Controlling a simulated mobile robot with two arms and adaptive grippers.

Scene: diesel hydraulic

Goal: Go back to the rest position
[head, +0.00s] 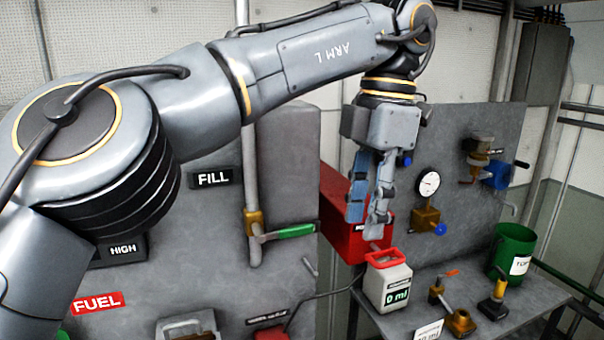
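My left arm, marked ARM L, reaches in from the left across the top of the head view. Its gripper (366,222) points down, with its two fingers apart and nothing seen between them. It hangs in front of a red box (342,212), above and slightly left of a white container (388,289) with a red rim, labelled 0 ml. A gap shows between the fingertips and the container. My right gripper is not in view.
A green-handled valve (290,231) sits on a pipe at the grey panel (218,250). A bench (500,330) holds brass fittings (459,322) and a green bucket (512,252). A gauge (429,184) is on the back board. A cable runs to the container's left.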

